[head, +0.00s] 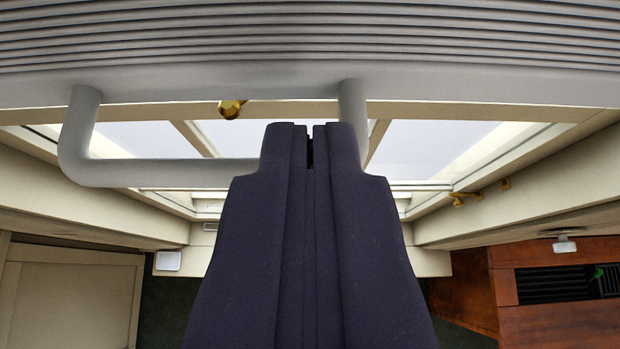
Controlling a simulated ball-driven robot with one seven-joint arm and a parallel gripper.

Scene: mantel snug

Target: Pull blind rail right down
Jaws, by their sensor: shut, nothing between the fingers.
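The blind (300,35) is a grey ribbed sheet across the top of the head view. Its smooth bottom rail (200,85) runs the full width below the ribs. A grey U-shaped handle (170,173) hangs from the rail. My dark gripper (310,130) is shut, with only a thin seam between its fingers. Its tips overlap the right part of the handle in the picture and hide the lower right corner. Whether they touch the handle I cannot tell.
Behind the handle is a pale-framed window (420,145) with brass fittings (467,198) at the right. A gold knob (231,108) shows inside the handle's loop. A reddish wooden cabinet (560,322) stands lower right, a cream panel (70,300) lower left.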

